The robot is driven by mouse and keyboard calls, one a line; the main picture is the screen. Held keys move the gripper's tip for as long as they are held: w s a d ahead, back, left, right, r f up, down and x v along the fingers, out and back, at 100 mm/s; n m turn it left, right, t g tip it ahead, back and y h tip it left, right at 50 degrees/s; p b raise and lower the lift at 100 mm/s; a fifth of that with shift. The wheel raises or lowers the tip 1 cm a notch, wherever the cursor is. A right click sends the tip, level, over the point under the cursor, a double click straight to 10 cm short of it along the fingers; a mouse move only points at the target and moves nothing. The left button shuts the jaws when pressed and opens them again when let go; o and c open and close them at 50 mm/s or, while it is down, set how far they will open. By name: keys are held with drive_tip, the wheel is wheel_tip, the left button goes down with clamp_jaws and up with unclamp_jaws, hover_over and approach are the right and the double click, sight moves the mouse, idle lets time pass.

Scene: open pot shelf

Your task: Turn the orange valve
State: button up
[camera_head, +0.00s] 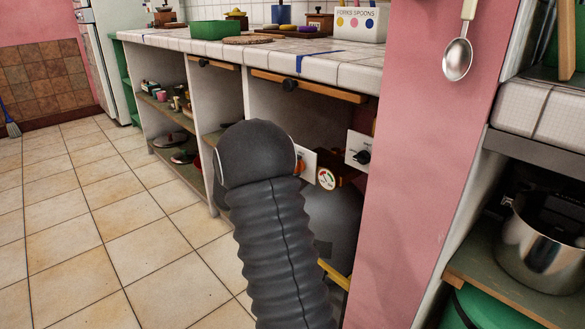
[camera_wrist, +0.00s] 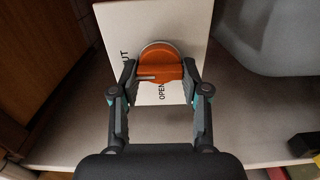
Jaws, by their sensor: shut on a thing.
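The orange valve (camera_wrist: 158,64) is a round knob with a raised bar, mounted on a white plate (camera_wrist: 112,22) with printed words; "OPEN" and part of another word show. In the wrist view my gripper (camera_wrist: 158,72) has one finger on each side of the bar, shut on it. In the head view a bit of the orange valve (camera_head: 299,168) shows on its white plate (camera_head: 309,158), just right of my dark arm. My arm hides the gripper there.
A second white plate with a black knob (camera_head: 362,157) is to the right. A grey tank (camera_head: 335,215) with a gauge (camera_head: 326,179) stands in the same bay. The tiled counter (camera_head: 340,57) is above, a pink wall (camera_head: 425,150) to the right.

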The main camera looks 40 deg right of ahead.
drive_tip(key=o, duration=1.1)
drive_tip(key=shift+o, duration=0.2)
drive_tip(key=s+a, duration=0.1)
drive_tip(key=a, duration=1.1)
